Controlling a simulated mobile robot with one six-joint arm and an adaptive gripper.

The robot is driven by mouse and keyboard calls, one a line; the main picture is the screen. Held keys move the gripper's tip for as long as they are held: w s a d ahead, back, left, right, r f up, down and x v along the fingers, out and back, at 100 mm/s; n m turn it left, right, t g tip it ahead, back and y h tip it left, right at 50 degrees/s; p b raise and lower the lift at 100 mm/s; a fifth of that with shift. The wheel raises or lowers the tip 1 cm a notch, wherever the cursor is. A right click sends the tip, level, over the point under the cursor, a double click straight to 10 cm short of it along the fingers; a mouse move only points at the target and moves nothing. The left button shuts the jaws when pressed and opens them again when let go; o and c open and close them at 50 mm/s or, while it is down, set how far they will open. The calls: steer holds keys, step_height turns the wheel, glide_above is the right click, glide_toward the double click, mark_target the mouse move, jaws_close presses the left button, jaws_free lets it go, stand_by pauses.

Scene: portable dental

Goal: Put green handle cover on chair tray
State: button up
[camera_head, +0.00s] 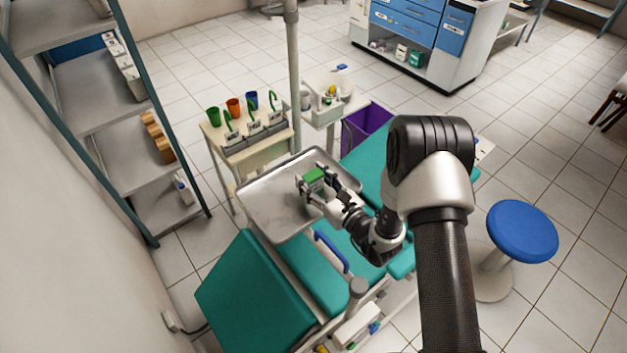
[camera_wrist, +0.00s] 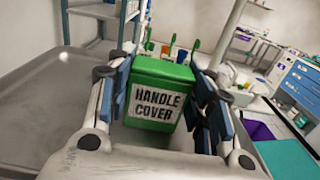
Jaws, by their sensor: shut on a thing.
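The green handle cover (camera_wrist: 160,98) is a green box with a white label reading "HANDLE COVER". It sits between the two fingers of my gripper (camera_wrist: 162,110), which is shut on it. In the head view the green box (camera_head: 314,176) shows at the end of my gripper (camera_head: 318,186), over the chair tray (camera_head: 265,212). The tray is a grey metal tray with a raised rim, and no other item shows on it. I cannot tell whether the box touches the tray or is held just above it.
A teal dental chair (camera_head: 252,295) lies below the tray. A cream cart (camera_head: 240,160) with colored cups and labelled holders stands behind it, by a vertical pole (camera_head: 294,80). A shelf rack (camera_head: 150,185) is at the left. A blue stool (camera_head: 522,231) stands at the right.

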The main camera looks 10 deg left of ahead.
steer(key=shift+f, duration=0.1)
steer(key=o, duration=0.8)
